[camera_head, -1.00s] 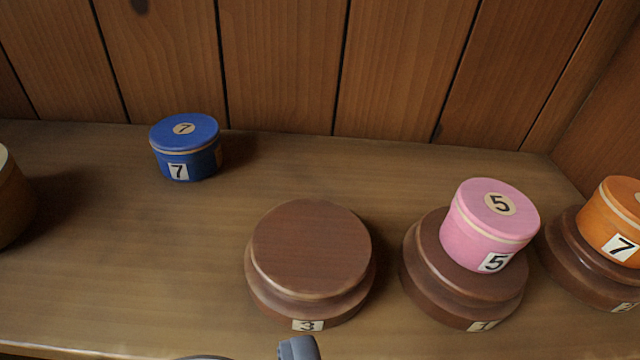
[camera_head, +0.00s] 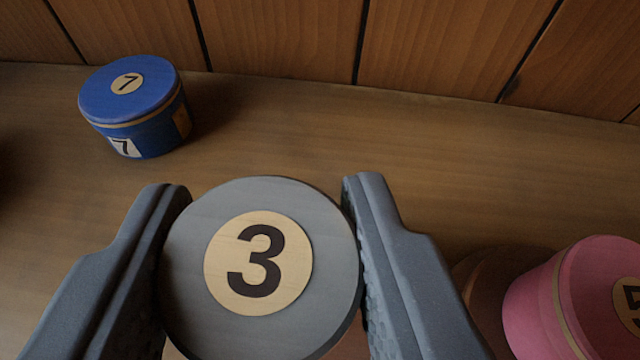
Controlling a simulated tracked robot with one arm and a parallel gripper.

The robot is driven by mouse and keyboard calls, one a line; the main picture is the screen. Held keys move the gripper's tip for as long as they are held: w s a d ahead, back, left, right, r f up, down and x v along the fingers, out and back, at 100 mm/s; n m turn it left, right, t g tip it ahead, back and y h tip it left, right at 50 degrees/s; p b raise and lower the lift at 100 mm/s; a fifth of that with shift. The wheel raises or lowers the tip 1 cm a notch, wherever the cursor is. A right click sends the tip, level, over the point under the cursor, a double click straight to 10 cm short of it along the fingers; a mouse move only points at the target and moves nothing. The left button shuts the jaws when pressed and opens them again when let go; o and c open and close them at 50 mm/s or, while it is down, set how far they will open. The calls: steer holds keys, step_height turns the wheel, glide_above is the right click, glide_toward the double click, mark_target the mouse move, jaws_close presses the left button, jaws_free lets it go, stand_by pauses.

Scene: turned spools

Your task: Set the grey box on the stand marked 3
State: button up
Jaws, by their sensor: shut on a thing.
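The grey box (camera_head: 190,235) is round, with a pale disc marked 3 on its lid. My gripper (camera_head: 260,225) is shut on it, one finger against its left side and one against its right. The box is upright or nearly so. The stand marked 3 (camera_head: 349,342) is almost wholly hidden under the box and fingers; only a reddish-brown sliver shows at the bottom edge. Its number label is out of sight. I cannot tell whether the box touches the stand.
A pink box (camera_head: 560,300) marked 5 sits on a brown stand (camera_head: 485,275) at the lower right, close to my right finger. A blue box (camera_head: 135,110) marked 7 stands on the shelf (camera_head: 300,130) at the back left. Plank wall behind; the shelf between is clear.

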mark_target(280, 294)
steer(key=shift+w, duration=0.2)
steer(key=shift+f, duration=0.1)
step_height(280, 294, down, 3)
steer(key=shift+f+b, duration=0.2)
steer(key=shift+b, duration=0.35)
steer(key=shift+r, duration=0.1)
steer(key=o, duration=0.9)
steer(key=shift+o, duration=0.2)
